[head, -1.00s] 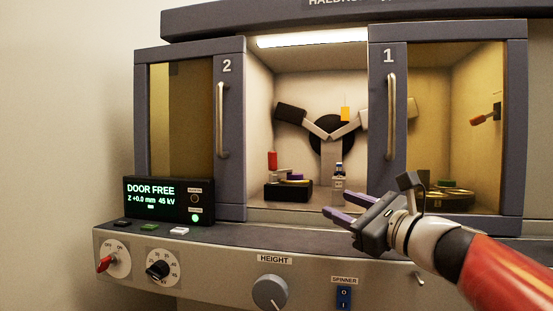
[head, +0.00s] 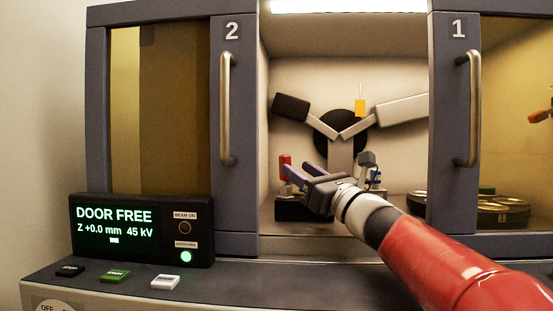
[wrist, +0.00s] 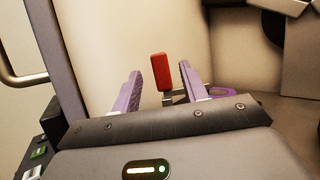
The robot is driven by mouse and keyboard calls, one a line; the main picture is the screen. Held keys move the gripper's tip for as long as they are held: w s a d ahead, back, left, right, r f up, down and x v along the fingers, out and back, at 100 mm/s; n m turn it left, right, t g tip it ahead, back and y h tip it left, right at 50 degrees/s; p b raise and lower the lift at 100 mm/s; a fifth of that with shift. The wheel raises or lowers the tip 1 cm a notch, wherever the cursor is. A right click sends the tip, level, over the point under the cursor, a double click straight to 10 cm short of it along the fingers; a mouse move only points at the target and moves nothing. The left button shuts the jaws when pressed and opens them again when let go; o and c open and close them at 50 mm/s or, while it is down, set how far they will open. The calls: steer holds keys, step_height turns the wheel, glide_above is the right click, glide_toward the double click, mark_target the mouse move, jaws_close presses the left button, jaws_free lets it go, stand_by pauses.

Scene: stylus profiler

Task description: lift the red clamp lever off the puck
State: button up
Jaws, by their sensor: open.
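The red clamp lever (head: 285,165) stands upright inside the open middle bay of the cabinet. In the wrist view the red lever (wrist: 161,74) shows between my two purple fingertips, beyond them. My gripper (head: 288,177) is open, and its fingers reach into the bay near the lever. In the wrist view my gripper (wrist: 161,90) has nothing between its fingers that it visibly touches. The dark block (head: 292,211) under the lever is partly covered by my gripper. The puck is hidden or cannot be told apart; a purple ring (wrist: 222,91) shows right of the right finger.
Door 2 (head: 170,130) with its handle (head: 226,108) bounds the bay on the left, door 1 (head: 449,130) on the right. A small bottle (head: 376,177) is behind my wrist. A display box (head: 140,229) stands front left.

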mark_target(288, 162)
steer(key=p+x, duration=0.1)
steer(key=x, duration=0.5)
steer(key=shift+a, duration=0.1)
steer(key=shift+c, duration=0.4)
jaws_close()
